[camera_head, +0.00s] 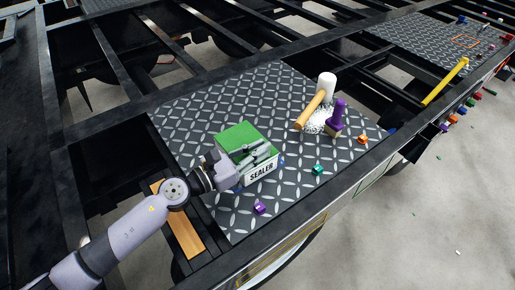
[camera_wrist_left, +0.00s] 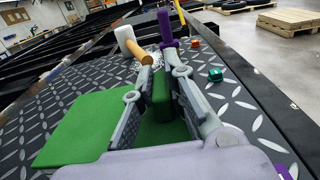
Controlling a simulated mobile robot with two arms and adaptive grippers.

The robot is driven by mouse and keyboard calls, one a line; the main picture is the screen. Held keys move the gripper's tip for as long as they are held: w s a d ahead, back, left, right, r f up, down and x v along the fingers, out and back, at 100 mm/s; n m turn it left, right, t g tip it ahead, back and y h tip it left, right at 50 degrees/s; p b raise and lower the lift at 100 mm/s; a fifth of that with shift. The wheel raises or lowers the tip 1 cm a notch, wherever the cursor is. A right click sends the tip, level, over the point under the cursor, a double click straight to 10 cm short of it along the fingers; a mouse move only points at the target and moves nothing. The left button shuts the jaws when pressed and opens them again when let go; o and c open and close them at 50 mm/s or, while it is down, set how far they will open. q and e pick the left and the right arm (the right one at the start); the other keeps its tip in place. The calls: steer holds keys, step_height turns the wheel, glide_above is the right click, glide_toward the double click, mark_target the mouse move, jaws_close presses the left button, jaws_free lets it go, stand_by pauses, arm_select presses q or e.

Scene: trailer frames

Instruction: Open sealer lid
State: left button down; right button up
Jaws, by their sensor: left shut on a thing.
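The sealer box (camera_head: 262,171), white with a black SEALER label, sits on the dark diamond-patterned plate. Its green lid (camera_head: 238,133) spans the top; it also shows as a broad green surface in the left wrist view (camera_wrist_left: 85,125). I cannot tell whether the lid is slightly raised. My left gripper (camera_head: 260,154) comes in from the left, over the label side of the box. In the left wrist view its fingers (camera_wrist_left: 163,85) are shut on an upright green part of the lid. The fingers hide part of the box. My right gripper is not in view.
Small teal (camera_head: 318,169), orange (camera_head: 362,139) and purple (camera_head: 260,208) pieces lie on the plate (camera_head: 190,115). Black frame beams surround it.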

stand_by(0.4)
arm_select(q)
steer(key=shift+w+a+r+n+p, duration=0.15)
steer(key=shift+r+n+p, duration=0.35)
steer(key=shift+r+p, duration=0.25)
steer(key=w+r+n+p, duration=0.1)
steer(key=r+n+p, duration=0.1)
steer(key=w+a+r+n+p, duration=0.1)
steer(key=r+p, duration=0.1)
steer(key=w+a+r+n+p, duration=0.1)
steer(key=r+n+p, duration=0.1)
steer(key=shift+n, duration=0.3)
steer(key=w+a+r+n+p, duration=0.2)
steer(key=w+a+r+n, duration=0.1)
steer(key=w+a+n, duration=0.2)
steer(key=shift+w+a+n+p, duration=0.35)
steer(key=shift+w+n, duration=1)
steer(key=shift+n, duration=0.65)
steer(key=c, duration=1.6)
jaws_free()
steer(key=shift+f, duration=0.1)
steer(key=shift+s+a, duration=0.1)
